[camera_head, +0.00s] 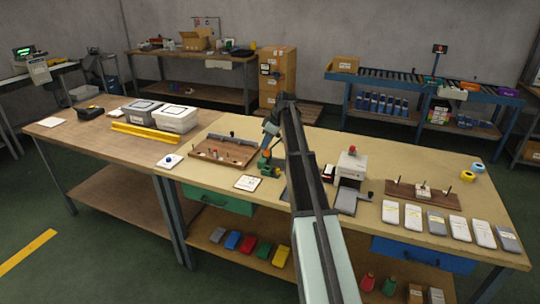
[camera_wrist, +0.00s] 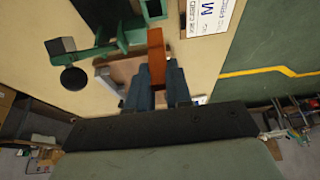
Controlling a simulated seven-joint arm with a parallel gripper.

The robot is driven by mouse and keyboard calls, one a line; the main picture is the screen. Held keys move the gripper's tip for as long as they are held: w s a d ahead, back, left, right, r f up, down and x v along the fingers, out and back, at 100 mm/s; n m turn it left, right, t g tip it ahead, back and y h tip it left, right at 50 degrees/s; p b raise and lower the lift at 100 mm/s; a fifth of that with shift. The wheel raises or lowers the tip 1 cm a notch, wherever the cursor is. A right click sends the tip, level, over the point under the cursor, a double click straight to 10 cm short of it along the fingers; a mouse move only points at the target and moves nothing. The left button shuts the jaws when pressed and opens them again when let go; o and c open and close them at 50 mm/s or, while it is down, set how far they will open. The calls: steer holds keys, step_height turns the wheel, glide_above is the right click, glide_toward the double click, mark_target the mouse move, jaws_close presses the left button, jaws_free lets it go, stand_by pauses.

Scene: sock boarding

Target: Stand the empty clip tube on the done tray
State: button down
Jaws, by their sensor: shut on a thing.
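My gripper (camera_wrist: 157,84) is shut on an orange upright piece, which I take to be the clip tube (camera_wrist: 157,56), in the wrist view. Whether the tube is empty cannot be seen. In the head view my gripper (camera_head: 270,130) hangs above the table beside a green device (camera_head: 268,169), which also shows in the wrist view (camera_wrist: 110,47). Which surface is the done tray is not clear. A brown wooden tray (camera_head: 240,150) with small pieces on it lies left of my gripper. Another brown board (camera_head: 400,188) with upright pegs lies to the right.
A white printed card (camera_head: 248,183) lies in front of the green device and also shows in the wrist view (camera_wrist: 208,14). A white machine (camera_head: 351,166) stands right of my arm. Several flat packs (camera_head: 413,216) line the right front edge. Grey bins (camera_head: 176,118) stand at left.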

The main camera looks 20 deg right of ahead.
steer(key=s+d+r+m, duration=0.2)
steer(key=s+d, duration=1)
steer(key=d, duration=0.2)
steer(key=s+a+f+n, duration=0.1)
steer(key=s+a+n, duration=0.15)
steer(key=s, duration=0.85)
steer(key=shift+m, duration=0.25)
steer(key=shift+a+f, duration=0.15)
steer(key=shift+f, duration=2.3)
steer(key=shift+a+f, duration=0.1)
steer(key=shift+f, duration=2.3)
steer(key=shift+f, duration=0.1)
steer(key=c, duration=1)
jaws_free()
steer(key=shift+c, duration=0.2)
